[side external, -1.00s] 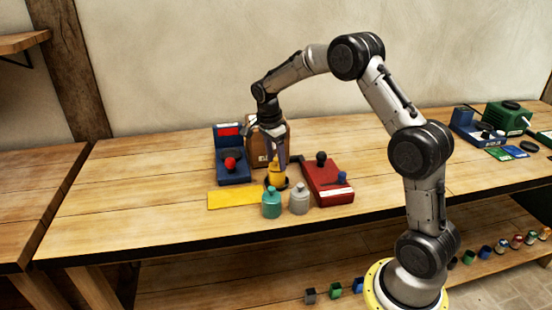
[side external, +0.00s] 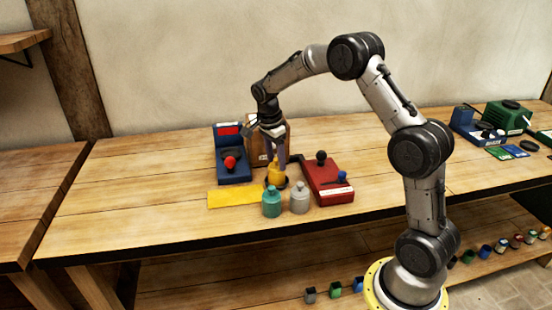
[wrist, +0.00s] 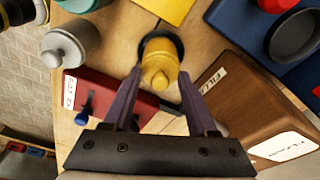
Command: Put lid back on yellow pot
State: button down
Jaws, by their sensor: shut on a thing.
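The yellow pot (side external: 275,178) stands upright on a dark round base on the bench; it also shows in the wrist view (wrist: 161,47). The yellow lid (wrist: 160,72), with a small knob on top, is at the pot's mouth and looks in line with it. I cannot tell whether it is fully seated. My gripper (side external: 276,163) points down over the pot from above. In the wrist view its two purple fingers (wrist: 160,76) are on either side of the lid, shut on it. The fingers partly hide the lid in the side view.
A teal pot (side external: 271,203) and a grey pot (side external: 299,200) stand close in front. A red unit (side external: 328,184) is to the right, a blue unit (side external: 232,165) to the left, and a brown box (side external: 254,150) behind. A yellow sheet (side external: 233,198) lies front left. The bench's left is clear.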

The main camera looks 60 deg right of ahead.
grip_release()
dwell(0.5)
jog(key=shift+r, duration=3.5)
grip_shut()
